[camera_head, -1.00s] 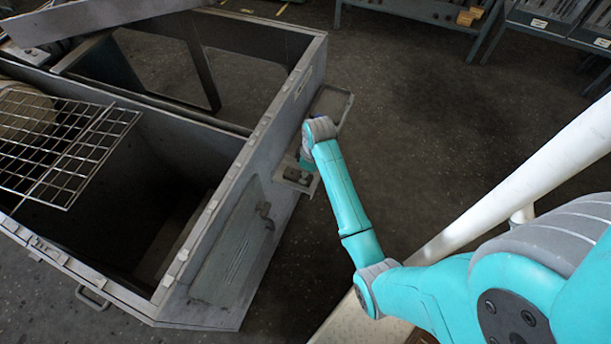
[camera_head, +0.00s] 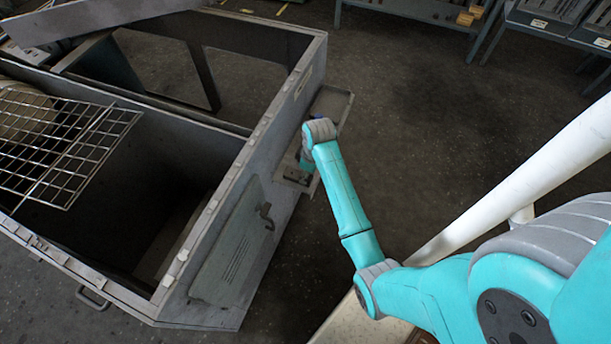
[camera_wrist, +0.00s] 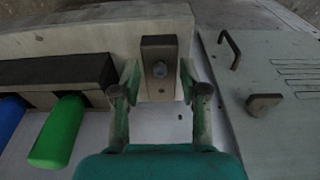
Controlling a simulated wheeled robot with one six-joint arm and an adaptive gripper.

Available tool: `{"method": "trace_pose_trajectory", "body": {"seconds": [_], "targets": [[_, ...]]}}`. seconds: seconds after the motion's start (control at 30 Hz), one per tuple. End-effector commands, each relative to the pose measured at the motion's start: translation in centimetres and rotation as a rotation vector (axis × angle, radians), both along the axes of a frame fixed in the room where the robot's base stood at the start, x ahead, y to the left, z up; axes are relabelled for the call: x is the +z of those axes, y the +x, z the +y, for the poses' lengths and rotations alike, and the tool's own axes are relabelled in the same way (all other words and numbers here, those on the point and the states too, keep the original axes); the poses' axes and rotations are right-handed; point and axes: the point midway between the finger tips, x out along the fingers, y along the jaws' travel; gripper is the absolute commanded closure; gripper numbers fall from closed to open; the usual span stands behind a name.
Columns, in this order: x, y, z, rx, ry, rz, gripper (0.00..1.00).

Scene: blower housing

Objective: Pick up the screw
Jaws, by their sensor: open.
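The screw (camera_wrist: 159,70) shows in the wrist view as a small grey-blue round head on a dark upright block (camera_wrist: 160,48). My gripper (camera_wrist: 158,78) is open, with one finger on each side of the block's lower part and the screw between the fingertips in the picture. I cannot tell whether the fingers touch it. In the head view my gripper is mostly hidden behind my wrist, over a narrow tray (camera_head: 332,106) on the right side of the metal housing (camera_head: 262,150). The screw cannot be made out there.
In the wrist view, a green handle (camera_wrist: 58,132) and a blue handle (camera_wrist: 10,116) stick out of a dark holder (camera_wrist: 60,70) at left. A panel with a handle (camera_wrist: 229,50) and a latch (camera_wrist: 263,103) is at right. A wire grid (camera_head: 60,145) lies across the housing.

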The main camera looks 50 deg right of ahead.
Motion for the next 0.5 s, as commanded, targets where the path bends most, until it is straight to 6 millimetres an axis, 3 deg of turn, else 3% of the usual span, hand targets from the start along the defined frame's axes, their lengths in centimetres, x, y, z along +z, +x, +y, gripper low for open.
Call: {"method": "trace_pose_trajectory", "body": {"seconds": [0.03, 0.2, 0.5], "targets": [[0.0, 0.0, 0.0, 0.0, 0.0, 0.0, 0.56], [0.0, 0.0, 0.01, 0.0, 0.0, 0.0, 0.99], [0.0, 0.0, 0.0, 0.0, 0.0, 0.0, 1.0]]}}
